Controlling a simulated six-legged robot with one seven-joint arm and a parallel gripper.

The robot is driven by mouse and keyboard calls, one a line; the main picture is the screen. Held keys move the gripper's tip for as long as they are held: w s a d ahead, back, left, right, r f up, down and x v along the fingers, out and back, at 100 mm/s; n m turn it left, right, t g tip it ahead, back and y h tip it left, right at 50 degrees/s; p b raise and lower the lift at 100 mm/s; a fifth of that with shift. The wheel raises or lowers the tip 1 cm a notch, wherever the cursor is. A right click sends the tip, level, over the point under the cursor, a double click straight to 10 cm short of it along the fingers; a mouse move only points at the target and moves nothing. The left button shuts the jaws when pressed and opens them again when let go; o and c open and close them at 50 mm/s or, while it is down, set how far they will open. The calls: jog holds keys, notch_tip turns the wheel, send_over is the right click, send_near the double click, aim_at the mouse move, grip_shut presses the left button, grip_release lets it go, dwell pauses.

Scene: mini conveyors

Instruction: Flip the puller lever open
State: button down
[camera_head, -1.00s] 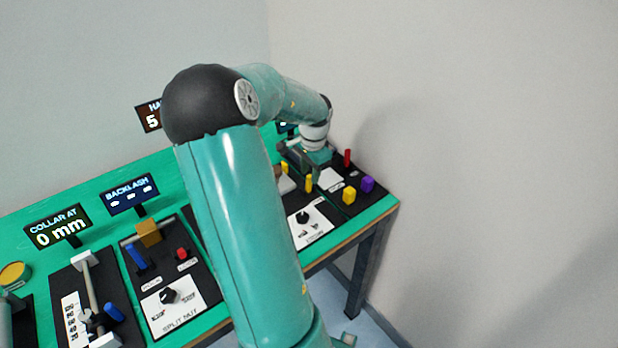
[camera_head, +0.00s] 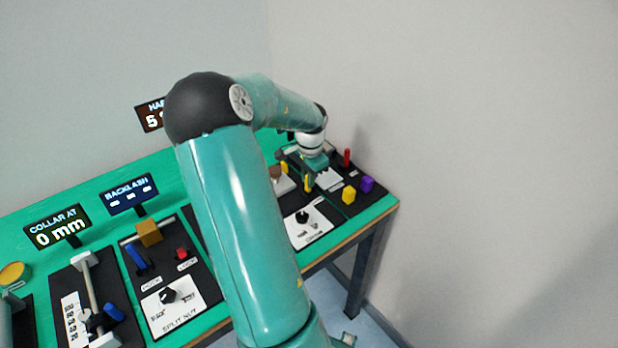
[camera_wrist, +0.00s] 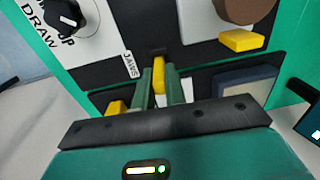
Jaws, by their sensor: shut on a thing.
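A slim yellow lever (camera_wrist: 158,74) stands on a black panel beside a label reading JAWS in the wrist view. My gripper (camera_wrist: 159,88) is shut on this lever, one green finger on each side. The lever's tip shows between the fingers; its lower part is hidden. In the head view the yellow lever (camera_head: 308,182) shows just below my gripper (camera_head: 304,170), whose fingers are small and partly hidden there. I cannot read the lever's angle clearly.
A black knob (camera_wrist: 62,15) marked DRAW UP sits on a white plate. A yellow block (camera_wrist: 240,41) and a brown cylinder (camera_wrist: 245,8) are close by.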

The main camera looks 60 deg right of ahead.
jog(key=shift+w+d+g, duration=0.1)
jog(key=shift+w+g, duration=0.05)
jog(key=shift+g, duration=0.25)
jog(key=c, duration=1.4)
grip_release()
jog(key=shift+c, duration=0.2)
jog(key=shift+r, duration=0.1)
notch_tip(320, 180, up, 14)
jog(key=shift+w+f, duration=0.1)
jog(key=shift+f, duration=0.1)
